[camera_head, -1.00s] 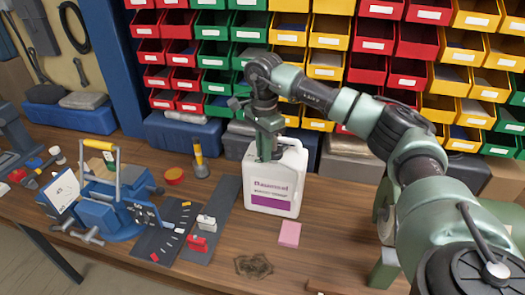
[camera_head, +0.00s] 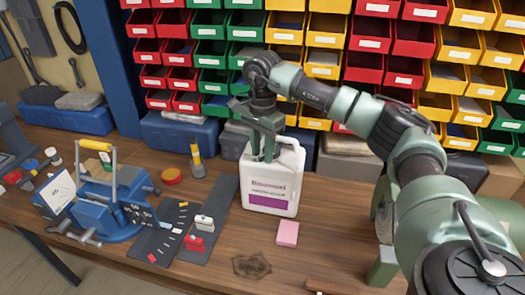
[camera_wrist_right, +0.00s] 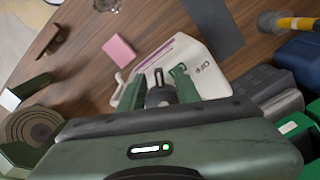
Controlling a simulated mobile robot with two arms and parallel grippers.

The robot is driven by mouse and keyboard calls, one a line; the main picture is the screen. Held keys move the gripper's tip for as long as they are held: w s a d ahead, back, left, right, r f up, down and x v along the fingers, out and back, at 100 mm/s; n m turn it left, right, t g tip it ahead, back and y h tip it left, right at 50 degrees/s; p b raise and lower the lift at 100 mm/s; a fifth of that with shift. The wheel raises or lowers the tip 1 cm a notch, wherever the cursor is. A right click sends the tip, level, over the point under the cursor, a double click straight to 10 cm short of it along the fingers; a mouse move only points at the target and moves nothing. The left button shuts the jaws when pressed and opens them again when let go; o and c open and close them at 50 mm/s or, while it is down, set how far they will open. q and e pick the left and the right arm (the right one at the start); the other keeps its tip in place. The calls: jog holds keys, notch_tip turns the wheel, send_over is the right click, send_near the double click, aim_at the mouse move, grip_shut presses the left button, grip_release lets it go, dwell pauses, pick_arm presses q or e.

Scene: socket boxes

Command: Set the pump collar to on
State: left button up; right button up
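A white jug (camera_head: 287,181) with a purple label band stands upright on the bench; it also shows in the right wrist view (camera_wrist_right: 195,62). The dark pump collar (camera_wrist_right: 157,97) is on the jug's top, and the word "OFF" (camera_wrist_right: 206,69) is printed on the jug to its right in that view. My right gripper (camera_head: 262,158) points down at the jug's top. In the wrist view its two green fingers (camera_wrist_right: 160,88) stand apart, one on each side of the collar; contact cannot be made out. My left gripper is not in view.
A pink pad (camera_head: 288,233) lies in front of the jug. A dark grey mat (camera_head: 212,222) and a blue device with a yellow handle (camera_head: 113,180) are to its left. Blue cases (camera_head: 182,133) and coloured bins stand behind. A dark patch (camera_head: 251,266) marks the bench front.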

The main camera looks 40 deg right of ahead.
aim_at(263, 156)
jog(key=shift+r, duration=0.5)
notch_tip(263, 156, up, 7)
jog(key=shift+f+b, duration=0.1)
jog(key=shift+b, duration=0.9)
jog(key=shift+s+f, duration=0.1)
